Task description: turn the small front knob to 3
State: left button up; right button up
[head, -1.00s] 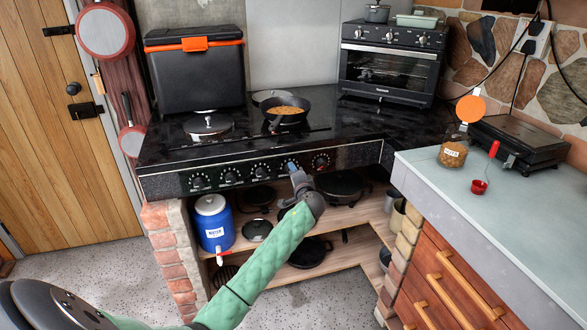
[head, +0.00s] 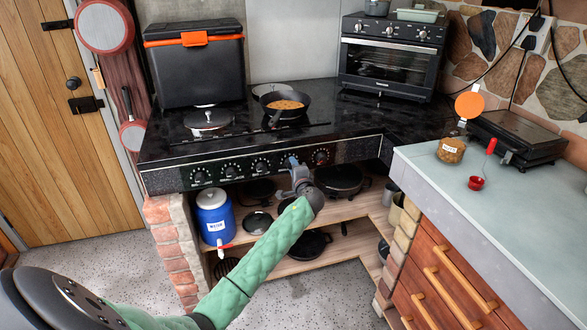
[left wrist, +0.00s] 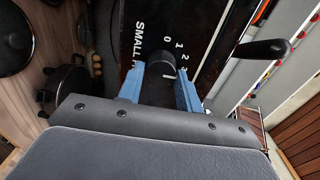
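The black stove's front panel (head: 214,176) carries a row of black knobs. My left gripper (head: 292,163) is at the second knob from the right and covers much of it in the head view. In the left wrist view, a round black knob (left wrist: 157,58) lies at the blue fingertips of my left gripper (left wrist: 160,70), one finger on each side. White lettering starting "SMALL" and the numbers 0 to 3 are beside it. The knob's pointer cannot be made out. Whether the fingers touch the knob cannot be told. My right gripper is not in view.
A frying pan (head: 285,105) with food sits on the stove top. Another knob (head: 320,157) is just right of my gripper. Below are a shelf with a blue water jug (head: 214,219) and pans. A counter with wooden drawers (head: 442,285) stands at the right.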

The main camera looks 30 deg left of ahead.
pick_arm(q)
jog(key=o, duration=0.4)
jog(key=shift+d, duration=0.1)
jog(key=b+v, duration=0.1)
jog(key=v, duration=0.6)
jog(key=shift+s+d, duration=0.25)
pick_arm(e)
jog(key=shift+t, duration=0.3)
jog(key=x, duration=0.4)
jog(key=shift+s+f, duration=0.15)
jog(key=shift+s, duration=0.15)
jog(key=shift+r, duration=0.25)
pick_arm(q)
jog(key=shift+f, duration=0.1)
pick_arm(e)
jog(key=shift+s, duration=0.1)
